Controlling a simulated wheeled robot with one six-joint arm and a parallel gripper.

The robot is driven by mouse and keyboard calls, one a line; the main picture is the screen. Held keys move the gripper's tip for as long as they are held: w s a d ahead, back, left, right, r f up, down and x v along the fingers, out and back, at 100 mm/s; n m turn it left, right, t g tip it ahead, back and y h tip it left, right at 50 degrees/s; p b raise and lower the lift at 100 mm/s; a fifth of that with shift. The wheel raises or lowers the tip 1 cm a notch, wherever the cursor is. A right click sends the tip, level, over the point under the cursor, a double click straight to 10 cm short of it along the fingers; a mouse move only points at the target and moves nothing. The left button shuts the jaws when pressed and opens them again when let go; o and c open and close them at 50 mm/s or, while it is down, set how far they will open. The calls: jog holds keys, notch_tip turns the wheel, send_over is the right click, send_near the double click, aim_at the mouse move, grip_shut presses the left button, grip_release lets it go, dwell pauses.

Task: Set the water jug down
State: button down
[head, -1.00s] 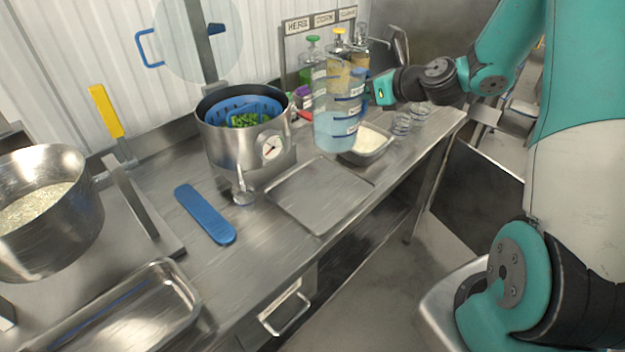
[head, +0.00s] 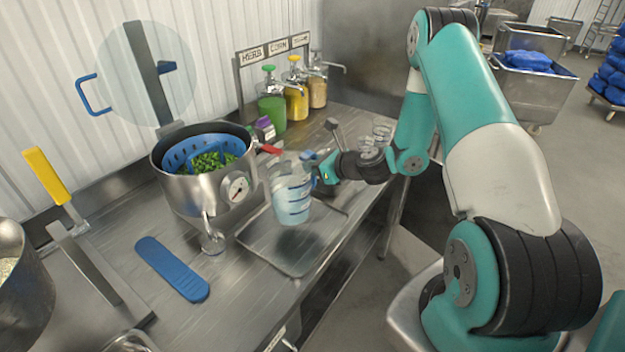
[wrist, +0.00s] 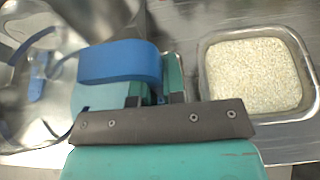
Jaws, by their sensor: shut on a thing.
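The clear water jug (head: 291,200) with blue markings holds pale blue water and is upright in the head view. It is over or on the shallow metal tray (head: 262,250) on the counter; I cannot tell whether its base touches. My gripper (head: 322,172) is at the jug's right side, shut on its handle. In the wrist view the blue handle (wrist: 120,62) sits between the jaws of my gripper (wrist: 158,95). The jug's body lies to the left there, partly cut off.
A steel pot (head: 205,190) with a blue basket of greens stands just left of the jug. A pan of rice (wrist: 255,75) is right of my gripper in the wrist view. Dispensers (head: 296,95) stand behind.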

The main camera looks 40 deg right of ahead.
aim_at(313, 184)
jog(key=shift+f+p, duration=0.4)
jog(key=shift+f, duration=2.25)
jog(key=c, duration=1.6)
grip_release()
jog(key=shift+f, duration=0.15)
jog(key=shift+c, duration=0.2)
jog(key=o, duration=0.4)
jog(key=shift+o, duration=0.2)
